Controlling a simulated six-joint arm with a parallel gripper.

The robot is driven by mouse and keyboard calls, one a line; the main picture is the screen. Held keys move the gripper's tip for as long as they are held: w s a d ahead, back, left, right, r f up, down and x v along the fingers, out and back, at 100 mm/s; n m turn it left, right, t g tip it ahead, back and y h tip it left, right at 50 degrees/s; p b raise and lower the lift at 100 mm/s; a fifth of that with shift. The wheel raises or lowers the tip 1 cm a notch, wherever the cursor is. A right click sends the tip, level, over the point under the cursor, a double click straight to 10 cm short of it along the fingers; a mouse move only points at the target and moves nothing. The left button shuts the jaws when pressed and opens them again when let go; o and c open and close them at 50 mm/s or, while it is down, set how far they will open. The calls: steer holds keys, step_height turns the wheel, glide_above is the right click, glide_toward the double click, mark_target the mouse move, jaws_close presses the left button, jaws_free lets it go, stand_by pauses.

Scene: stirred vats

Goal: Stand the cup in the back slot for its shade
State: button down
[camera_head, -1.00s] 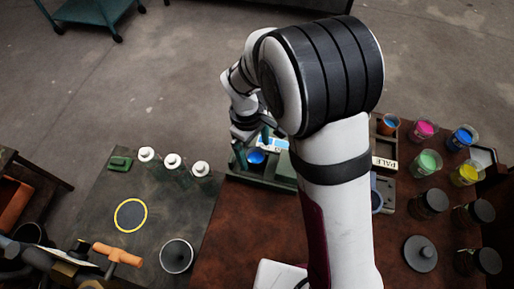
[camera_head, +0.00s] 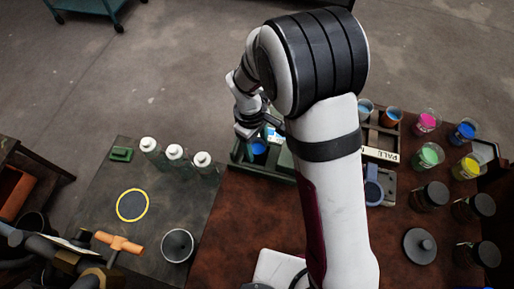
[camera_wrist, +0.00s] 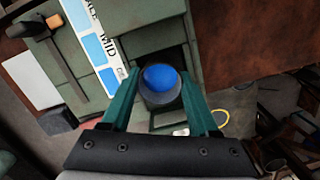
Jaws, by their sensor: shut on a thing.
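A clear cup of blue liquid (camera_wrist: 160,84) sits between the two green fingers of my gripper (camera_wrist: 163,98) in the wrist view. The gripper is shut on it. The cup also shows in the head view (camera_head: 258,149), at the green rack (camera_head: 238,160). In the wrist view the rack (camera_wrist: 145,18) has a dark square slot opening around and behind the cup; I cannot tell how deep the cup stands. A white shade card (camera_wrist: 96,46) with blue patches and the word MID runs along the rack's side. My arm hides part of the rack in the head view.
Three white-capped bottles (camera_head: 175,153) stand left of the rack. At right are a second rack with a PALE label (camera_head: 380,154), several paint cups (camera_head: 430,155) and dark-lidded jars (camera_head: 431,196). A yellow ring (camera_head: 132,204) marks the clear left bench.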

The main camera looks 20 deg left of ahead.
step_height(320, 180, up, 10)
steer(key=w+d+n, duration=0.2)
steer(key=w+d, duration=0.2)
steer(key=d, duration=1)
steer(key=w+d+n, duration=0.2)
steer(key=w+d, duration=0.2)
steer(key=d, duration=0.9)
steer(key=shift+t, duration=0.3)
steer(key=w+a+f, duration=0.2)
steer(key=a, duration=0.1)
steer(key=w+a+f, duration=0.1)
steer(key=a+f, duration=0.1)
steer(key=a, duration=0.1)
steer(key=w+a+f, duration=0.2)
steer(key=a, duration=0.1)
steer(key=shift+w+f, duration=0.35)
steer(key=shift+a+f, duration=0.15)
steer(key=shift+f, duration=1.85)
steer(key=shift+c, duration=0.7)
jaws_free()
steer(key=shift+f, duration=0.15)
